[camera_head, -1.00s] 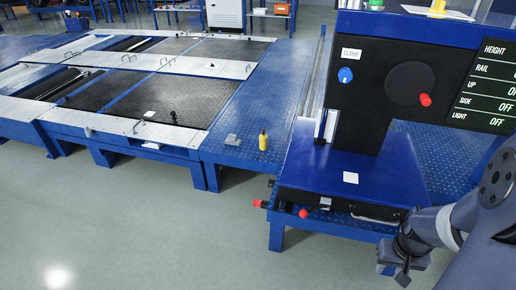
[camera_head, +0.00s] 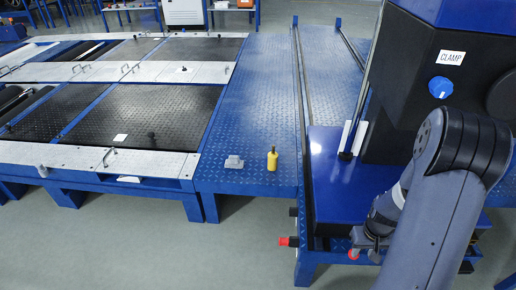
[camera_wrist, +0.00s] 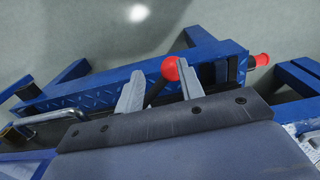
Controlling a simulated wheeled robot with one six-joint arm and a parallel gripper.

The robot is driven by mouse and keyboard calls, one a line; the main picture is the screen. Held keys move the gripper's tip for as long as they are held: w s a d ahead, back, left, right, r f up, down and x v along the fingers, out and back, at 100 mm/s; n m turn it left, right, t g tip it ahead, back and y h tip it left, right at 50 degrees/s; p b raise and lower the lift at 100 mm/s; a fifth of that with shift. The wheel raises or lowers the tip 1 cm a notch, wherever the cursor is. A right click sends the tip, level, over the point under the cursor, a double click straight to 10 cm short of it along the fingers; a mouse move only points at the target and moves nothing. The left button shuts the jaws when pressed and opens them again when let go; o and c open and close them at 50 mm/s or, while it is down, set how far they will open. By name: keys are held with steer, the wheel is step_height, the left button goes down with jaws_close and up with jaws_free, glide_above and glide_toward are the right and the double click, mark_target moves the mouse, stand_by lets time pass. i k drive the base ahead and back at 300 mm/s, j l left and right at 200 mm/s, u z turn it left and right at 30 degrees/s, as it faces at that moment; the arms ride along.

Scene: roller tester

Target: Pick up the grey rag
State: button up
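A small grey lump (camera_head: 233,162), which looks like the grey rag, lies on the blue chequered platform in the head view, just left of a yellow bottle. It is too small to make out cloth folds, and it does not show in the wrist view. My gripper (camera_head: 366,246) is low at the front of the blue cabinet, to the right of and nearer than the grey lump. In the wrist view my gripper (camera_wrist: 157,84) has its two fingers apart. A red ball knob on a dark lever shows between and beyond the fingertips; I cannot tell whether they touch it.
The yellow bottle (camera_head: 272,160) stands upright close to the lump. The blue cabinet (camera_head: 335,170) and its dark panel with a blue knob (camera_head: 440,87) rise on the right. Red knobs (camera_head: 289,241) stick out at the cabinet's front. Open grey floor (camera_head: 130,240) lies in front.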

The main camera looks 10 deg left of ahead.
mark_target(234, 162)
steer(key=i+j, duration=0.1)
steer(key=j, duration=0.25)
steer(key=i+j, duration=0.15)
steer(key=j, duration=0.25)
steer(key=i+j, duration=0.1)
steer(key=j, duration=0.25)
steer(key=i+j, duration=0.1)
steer(key=j, duration=0.25)
steer(key=i+j, duration=0.1)
steer(key=j, duration=0.25)
steer(key=i+j, duration=0.3)
steer(key=i, duration=0.2)
steer(key=i+j, duration=0.35)
steer(key=i, duration=0.15)
